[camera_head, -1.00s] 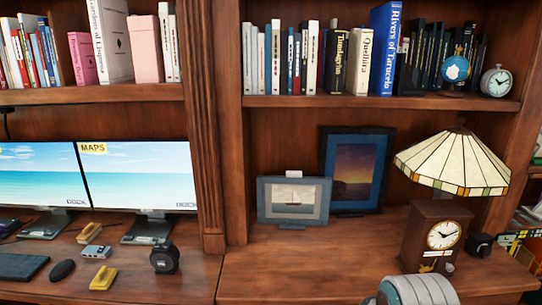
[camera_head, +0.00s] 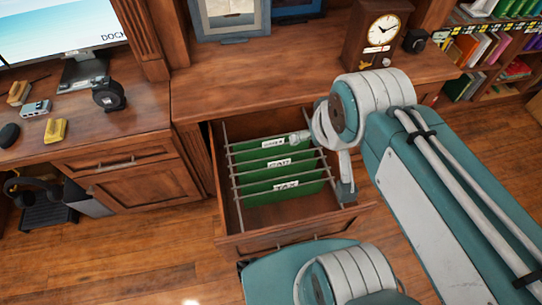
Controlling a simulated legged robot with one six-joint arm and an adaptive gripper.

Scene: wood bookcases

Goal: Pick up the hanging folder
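Several green hanging folders (camera_head: 283,187) hang from metal rails in an open drawer (camera_head: 261,240). White label tabs stand on them, and the front tab reads "TAX". My gripper (camera_head: 299,137) is over the back right part of the drawer, close to the rear folder's tab. My arm comes in from the right and hides part of the drawer's right side. The gripper's fingers are small and partly hidden, so I cannot tell whether they are open, shut or touching a folder.
The desk top (camera_head: 240,90) lies above and behind the drawer. A closed cabinet (camera_head: 145,184) is left of the drawer. Wood floor (camera_head: 140,255) is clear at front left.

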